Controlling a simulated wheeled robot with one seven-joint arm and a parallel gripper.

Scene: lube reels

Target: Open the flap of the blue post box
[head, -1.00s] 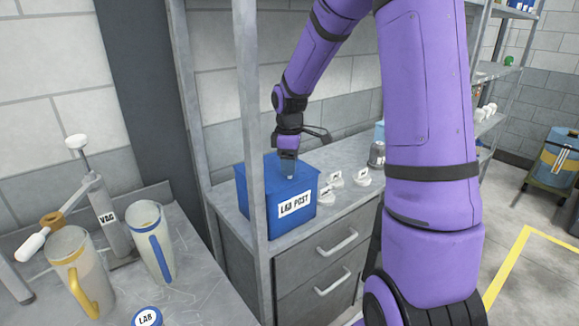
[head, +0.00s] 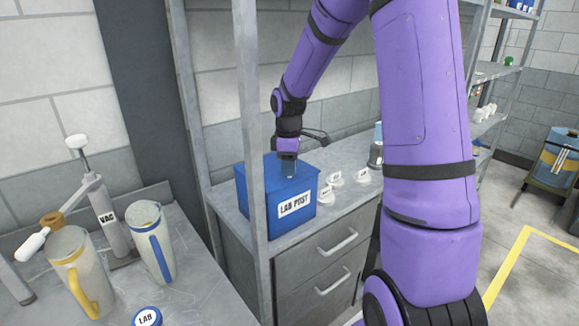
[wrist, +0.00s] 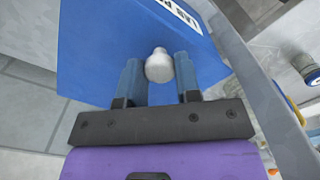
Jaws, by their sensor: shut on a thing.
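The blue post box (head: 277,210), with a white "LAB POST" label on its front, stands on the grey counter. My gripper (head: 288,173) points down at the top of the box. In the wrist view the blue box (wrist: 110,35) lies right beyond my gripper (wrist: 160,75). A pale round knob (wrist: 159,65) sits between the two fingers, and they are shut on it. The flap's edges cannot be made out, and the top looks flat and closed in the head view.
A grey shelf post (head: 251,120) rises just in front of the box's left side. Several small white labelled items (head: 335,178) lie to the right of the box. A grey drawer unit (head: 320,265) is below. Two jugs (head: 150,242) stand on the left bench.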

